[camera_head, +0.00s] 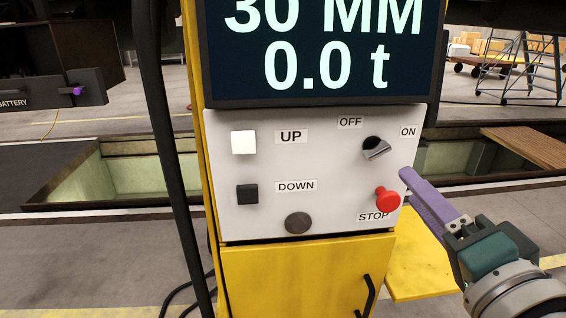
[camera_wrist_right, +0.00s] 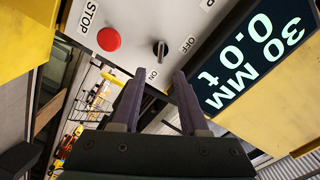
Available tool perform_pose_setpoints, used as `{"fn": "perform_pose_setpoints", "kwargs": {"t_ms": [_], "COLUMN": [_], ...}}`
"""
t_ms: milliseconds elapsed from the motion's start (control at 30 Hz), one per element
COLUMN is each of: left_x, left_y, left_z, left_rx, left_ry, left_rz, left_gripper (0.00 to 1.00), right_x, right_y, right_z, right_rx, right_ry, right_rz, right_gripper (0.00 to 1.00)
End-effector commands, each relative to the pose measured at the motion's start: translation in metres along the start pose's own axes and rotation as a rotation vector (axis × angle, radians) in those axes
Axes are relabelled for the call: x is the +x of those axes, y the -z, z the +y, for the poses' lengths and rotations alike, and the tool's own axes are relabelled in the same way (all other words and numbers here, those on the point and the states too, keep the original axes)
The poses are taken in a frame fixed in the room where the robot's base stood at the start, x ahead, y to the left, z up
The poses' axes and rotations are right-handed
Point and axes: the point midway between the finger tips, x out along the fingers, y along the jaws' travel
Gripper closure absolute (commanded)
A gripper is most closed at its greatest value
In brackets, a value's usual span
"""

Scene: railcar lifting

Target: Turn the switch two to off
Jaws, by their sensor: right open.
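A black rotary switch (camera_head: 375,147) sits at the upper right of a light grey control panel (camera_head: 330,175), between OFF and ON labels. Its raised handle slants up towards the ON side in the head view. It also shows in the right wrist view (camera_wrist_right: 160,48), just beyond my fingertips. My right gripper (camera_head: 405,173) is open and empty, at the right of the panel below the ON label. In the right wrist view its two purple fingers (camera_wrist_right: 160,73) are spread apart, with the switch roughly between their lines. They appear apart from the switch. My left gripper is not in view.
A red STOP button (camera_head: 387,200) is just below the switch, close to my right fingers. White UP (camera_head: 243,142) and black DOWN (camera_head: 247,194) buttons are at the left. The display (camera_head: 320,50) above reads 30 MM and 0.0 t. A black cable hangs at left.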

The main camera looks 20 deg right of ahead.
Motion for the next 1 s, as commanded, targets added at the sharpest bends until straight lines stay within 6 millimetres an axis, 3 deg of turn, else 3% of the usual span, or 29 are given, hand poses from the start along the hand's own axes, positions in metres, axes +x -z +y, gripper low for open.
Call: {"fn": "perform_pose_setpoints", "kwargs": {"t_ms": [533,700,1000], "left_x": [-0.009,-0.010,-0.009], "left_y": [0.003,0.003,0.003], "left_z": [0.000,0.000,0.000], "left_rx": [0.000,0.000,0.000], "left_ry": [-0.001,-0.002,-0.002], "left_rz": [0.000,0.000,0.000], "left_gripper": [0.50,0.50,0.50], "right_x": [0.084,0.096,0.097], "right_y": [0.001,0.001,0.001], "right_z": [-0.003,-0.002,-0.002], "right_rx": [-0.002,-0.002,-0.002], "right_ry": [0.003,0.002,0.002], "right_rz": [0.001,0.001,0.001], "right_gripper": [0.56,0.56,0.58]}}
